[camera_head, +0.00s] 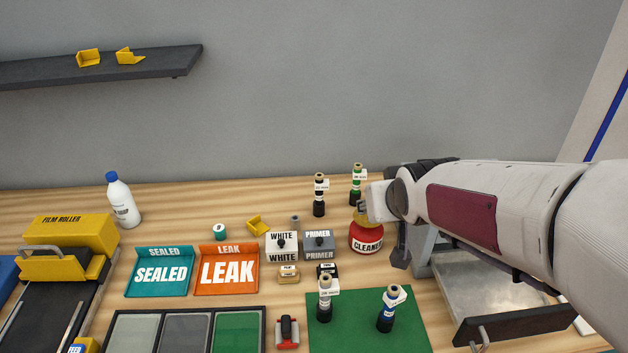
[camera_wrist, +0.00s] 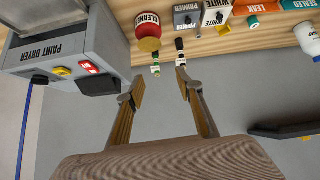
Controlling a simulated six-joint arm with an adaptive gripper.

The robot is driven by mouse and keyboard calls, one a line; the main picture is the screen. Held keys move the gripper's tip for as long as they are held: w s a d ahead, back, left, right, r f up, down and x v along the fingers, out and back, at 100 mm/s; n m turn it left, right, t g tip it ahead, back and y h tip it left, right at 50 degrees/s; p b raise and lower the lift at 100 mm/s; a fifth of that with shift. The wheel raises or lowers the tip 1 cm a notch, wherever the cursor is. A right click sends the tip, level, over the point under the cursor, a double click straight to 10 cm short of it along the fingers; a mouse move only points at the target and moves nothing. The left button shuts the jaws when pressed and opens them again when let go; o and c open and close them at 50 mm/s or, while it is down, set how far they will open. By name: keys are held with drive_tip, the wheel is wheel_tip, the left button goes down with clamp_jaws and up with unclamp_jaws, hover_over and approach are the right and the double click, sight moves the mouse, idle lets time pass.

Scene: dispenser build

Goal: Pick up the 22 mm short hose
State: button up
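I cannot read any label that marks the 22 mm short hose. Tagged black-based pieces with tan tops stand upright: a black-banded one (camera_head: 319,208) and a green-banded one (camera_head: 356,198) at the back, and a dark one (camera_head: 324,311) and a blue-banded one (camera_head: 386,322) on the green mat (camera_head: 365,335). In the wrist view the green-banded piece (camera_wrist: 155,68) and black-banded piece (camera_wrist: 180,46) show upside down beyond my gripper (camera_wrist: 160,87). Its two fingers are spread with nothing between them. In the head view my arm hides most of the gripper.
A red cleaner jar (camera_head: 366,240) stands close to my gripper. A paint dryer (camera_wrist: 75,45) is beside it. White and primer blocks (camera_head: 319,243), a LEAK tray (camera_head: 228,290), a SEALED tray (camera_head: 160,290) and a yellow film roller (camera_head: 70,235) lie left. A shelf (camera_head: 120,66) hangs upper left.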

drive_tip(key=w+a+f+t+y, duration=0.1)
drive_tip(key=w+f, duration=0.2)
drive_tip(key=w, duration=0.4)
drive_tip(key=w+a+f+t, duration=0.1)
drive_tip(key=w+f, duration=0.3)
drive_tip(key=w, duration=0.3)
drive_tip(key=n+t+y, duration=0.2)
approach(320, 194)
drive_tip(key=w, duration=0.1)
drive_tip(key=shift+w+a+f, duration=0.15)
drive_tip(key=shift+w+f, duration=0.2)
drive_tip(key=shift+f, duration=0.2)
drive_tip(key=shift+w, duration=0.1)
drive_tip(key=shift+x, duration=1.2)
drive_tip(key=shift+w, duration=0.1)
drive_tip(key=shift+x, duration=2.55)
drive_tip(key=shift+r, duration=0.1)
clamp_jaws()
